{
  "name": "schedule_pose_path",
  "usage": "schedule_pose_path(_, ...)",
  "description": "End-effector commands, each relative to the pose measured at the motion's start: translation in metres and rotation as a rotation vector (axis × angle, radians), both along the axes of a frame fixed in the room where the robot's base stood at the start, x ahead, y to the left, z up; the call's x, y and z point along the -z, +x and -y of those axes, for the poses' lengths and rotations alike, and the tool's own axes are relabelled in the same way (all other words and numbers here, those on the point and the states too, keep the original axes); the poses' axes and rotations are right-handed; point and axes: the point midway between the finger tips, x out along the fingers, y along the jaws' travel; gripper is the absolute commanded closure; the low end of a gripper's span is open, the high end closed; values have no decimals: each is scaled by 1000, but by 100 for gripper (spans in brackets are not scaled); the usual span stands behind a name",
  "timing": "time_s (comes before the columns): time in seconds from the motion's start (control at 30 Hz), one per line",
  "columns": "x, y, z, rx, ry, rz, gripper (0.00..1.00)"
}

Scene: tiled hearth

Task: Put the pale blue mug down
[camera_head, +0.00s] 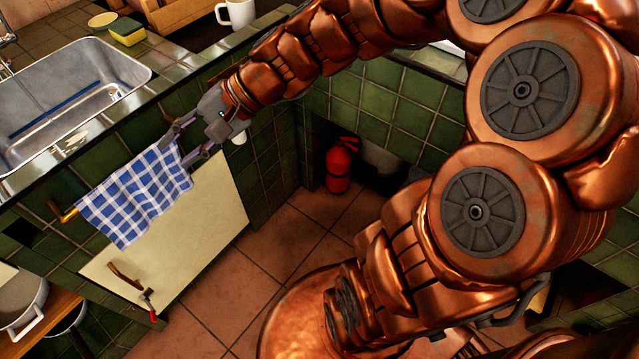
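No mug that is clearly pale blue shows in the head view. A whitish mug (238,13) stands at the back of the counter, cut by the top edge of the picture. My gripper (177,148) is low in front of the counter, at the right end of a blue-and-white checked towel (135,195). Its two fingers are spread apart and no mug shows between them. The towel's upper right corner lies at the fingertips; I cannot tell whether they touch it. A small white thing (239,138) shows just beyond my gripper, mostly hidden by it.
A metal sink (75,85) is set in the tiled counter at left, with a yellow-green sponge (127,32) behind it. The towel hangs over a brass rail (63,214). A red fire extinguisher (339,167) stands in a floor recess. A pot (20,300) is at lower left. Tiled floor between is clear.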

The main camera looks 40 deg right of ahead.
Motion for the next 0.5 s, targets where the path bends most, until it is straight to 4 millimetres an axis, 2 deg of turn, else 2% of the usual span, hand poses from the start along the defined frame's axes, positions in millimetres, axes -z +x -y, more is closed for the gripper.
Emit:
schedule_pose_path(0.03, 18, -32, -8, -118, -114, -3, 65)
schedule_pose_path(0.07, 28, -51, -9, -185, -180, -9, 65)
schedule_pose_path(0.13, 52, -91, 1, -331, -336, -27, 65)
schedule_pose_path(0.2, 70, -127, 20, -460, -490, -50, 65)
schedule_pose_path(0.33, 88, -172, 68, -634, -728, -96, 65)
schedule_pose_path(0.4, 90, -187, 90, -694, -822, -121, 65)
schedule_pose_path(0.5, 90, -198, 113, -743, -911, -143, 63)
